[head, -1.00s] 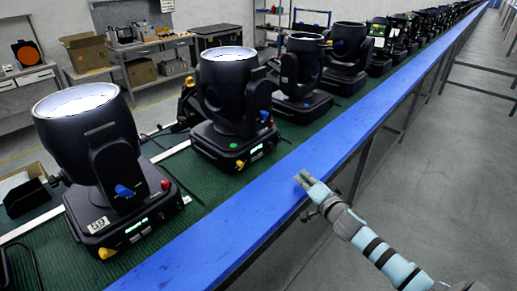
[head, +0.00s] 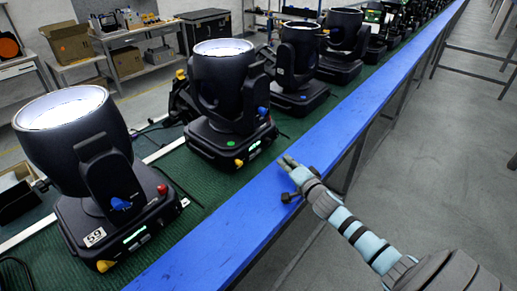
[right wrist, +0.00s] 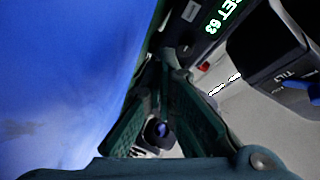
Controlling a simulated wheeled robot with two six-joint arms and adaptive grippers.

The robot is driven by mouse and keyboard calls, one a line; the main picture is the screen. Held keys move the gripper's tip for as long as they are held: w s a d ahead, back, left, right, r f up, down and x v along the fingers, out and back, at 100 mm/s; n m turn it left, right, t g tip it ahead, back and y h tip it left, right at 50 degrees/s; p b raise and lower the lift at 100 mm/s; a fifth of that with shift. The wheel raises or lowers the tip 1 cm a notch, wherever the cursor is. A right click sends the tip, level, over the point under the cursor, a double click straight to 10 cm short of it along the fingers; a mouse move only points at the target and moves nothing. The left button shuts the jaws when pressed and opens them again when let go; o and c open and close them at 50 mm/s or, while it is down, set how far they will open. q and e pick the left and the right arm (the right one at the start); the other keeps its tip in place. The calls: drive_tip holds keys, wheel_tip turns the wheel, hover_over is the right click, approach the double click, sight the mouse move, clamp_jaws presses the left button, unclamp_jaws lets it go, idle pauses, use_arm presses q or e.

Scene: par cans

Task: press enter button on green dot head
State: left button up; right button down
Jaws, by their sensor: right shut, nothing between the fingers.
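The green dot head (head: 222,95) is a black moving-head light, second from the front, with its lamp face up. The enter button is too small to make out. My right gripper (head: 287,162) is shut and empty over the blue rail, right of this base and apart from it. In the right wrist view the fingers (right wrist: 163,65) point past a panel with green display text (right wrist: 222,14). My left gripper is not in view.
More heads (head: 298,68) line the green belt (head: 210,190) behind. The blue rail (head: 220,240) runs along the belt's edge.

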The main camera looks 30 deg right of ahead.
sight(273, 165)
drive_tip(key=w, duration=0.1)
drive_tip(key=w+a, duration=0.1)
drive_tip(key=w, duration=0.1)
drive_tip(key=w+b, duration=0.1)
drive_tip(key=shift+w+a+r, duration=0.1)
drive_tip(key=shift+w+a, duration=0.15)
drive_tip(key=shift+a, duration=0.1)
drive_tip(key=shift+w+a, duration=0.15)
drive_tip(key=shift+w, duration=0.45)
drive_tip(key=shift+w, duration=0.15)
idle(0.5)
drive_tip(key=shift+w+a, duration=0.1)
drive_tip(key=shift+w, duration=0.15)
